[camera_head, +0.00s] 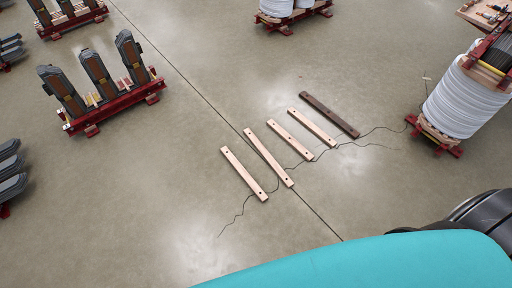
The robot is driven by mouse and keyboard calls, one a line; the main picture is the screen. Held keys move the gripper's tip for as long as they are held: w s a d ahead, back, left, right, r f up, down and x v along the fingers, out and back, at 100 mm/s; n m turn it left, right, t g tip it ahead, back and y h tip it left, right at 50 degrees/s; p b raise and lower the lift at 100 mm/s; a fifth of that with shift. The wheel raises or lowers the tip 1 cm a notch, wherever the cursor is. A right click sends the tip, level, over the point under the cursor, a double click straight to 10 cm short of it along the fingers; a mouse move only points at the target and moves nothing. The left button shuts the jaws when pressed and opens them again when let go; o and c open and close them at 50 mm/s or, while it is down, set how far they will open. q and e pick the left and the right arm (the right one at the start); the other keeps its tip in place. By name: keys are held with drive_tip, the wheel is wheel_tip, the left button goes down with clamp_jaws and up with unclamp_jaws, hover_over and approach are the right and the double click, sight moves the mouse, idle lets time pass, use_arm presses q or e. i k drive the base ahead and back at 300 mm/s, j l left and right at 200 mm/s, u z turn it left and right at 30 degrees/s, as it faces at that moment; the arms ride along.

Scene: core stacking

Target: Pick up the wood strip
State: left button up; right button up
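Several wood strips lie apart in a slanted row on the concrete floor. Most are light wood with a dark hole near each end: the leftmost strip (244,173), a second strip (268,157), a third strip (290,139) and a fourth strip (311,126). The strip at the right end is a dark brown strip (329,114). No gripper touches any strip. Neither of my grippers shows in the head view.
A red stand with dark cores (112,108) is at left. A white wound coil (462,100) on a red base stands at right; more white coils (276,6) are at the top. Thin floor cracks (232,217) run by the strips. Floor around the strips is clear.

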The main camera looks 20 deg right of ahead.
sight(276, 167)
drive_tip(key=i+l+u, duration=0.1)
drive_tip(key=i+l, duration=0.25)
drive_tip(key=l, duration=0.25)
drive_tip(key=i+l+u, duration=0.15)
drive_tip(key=l, duration=0.15)
drive_tip(key=i+l+u, duration=0.1)
drive_tip(key=i+l, duration=0.1)
drive_tip(key=l, duration=0.1)
